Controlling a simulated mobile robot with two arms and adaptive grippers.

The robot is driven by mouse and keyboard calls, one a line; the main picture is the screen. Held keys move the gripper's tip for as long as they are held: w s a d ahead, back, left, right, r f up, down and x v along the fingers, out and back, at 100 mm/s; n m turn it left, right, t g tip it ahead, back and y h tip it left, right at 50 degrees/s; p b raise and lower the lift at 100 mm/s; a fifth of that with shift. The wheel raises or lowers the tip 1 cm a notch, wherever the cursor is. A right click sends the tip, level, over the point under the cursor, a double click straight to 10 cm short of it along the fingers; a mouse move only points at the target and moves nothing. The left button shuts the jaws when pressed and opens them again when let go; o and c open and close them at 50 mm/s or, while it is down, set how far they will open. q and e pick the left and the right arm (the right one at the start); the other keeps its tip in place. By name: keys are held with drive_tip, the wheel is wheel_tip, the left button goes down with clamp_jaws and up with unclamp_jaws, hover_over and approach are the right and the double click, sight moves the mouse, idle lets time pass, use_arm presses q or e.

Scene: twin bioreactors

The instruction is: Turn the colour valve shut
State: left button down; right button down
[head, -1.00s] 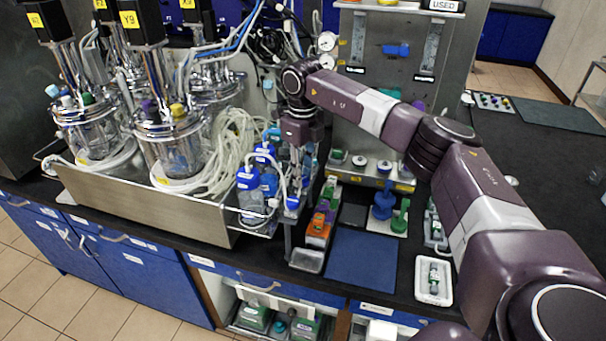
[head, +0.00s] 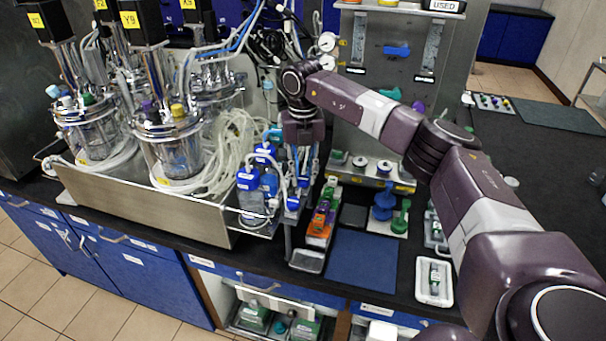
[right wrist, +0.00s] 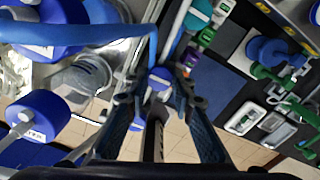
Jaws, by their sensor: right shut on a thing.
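My right gripper (head: 300,180) points down among the blue-capped bottles at the right end of the steel tray. In the right wrist view its fingers (right wrist: 160,86) are closed in on a small blue-topped piece (right wrist: 160,77) with a pale label. I cannot tell whether this piece is the colour valve, as the fingers and tubing hide much of it. On the steel panel are a blue valve handle (head: 397,50), a teal one (head: 391,93) and a purple one (head: 418,107), all apart from my gripper. My left gripper is not in view.
Blue-capped bottles (head: 249,180) and pale tubing (head: 228,150) crowd the gripper's left. The steel tray (head: 150,205) holds glass bioreactors. Right of the gripper are a coloured block rack (head: 319,232), a clear blue mat (head: 361,262) and a white tray (head: 434,295).

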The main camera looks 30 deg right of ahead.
sight(303, 178)
drive_tip(key=shift+w+r+m, duration=0.15)
drive_tip(key=shift+r+m, duration=0.05)
drive_tip(key=shift+m, duration=0.1)
drive_tip(key=c, duration=1.7)
unclamp_jaws()
drive_tip(key=shift+f, duration=0.1)
drive_tip(key=shift+o, duration=0.2)
wheel_tip(303, 178, up, 12)
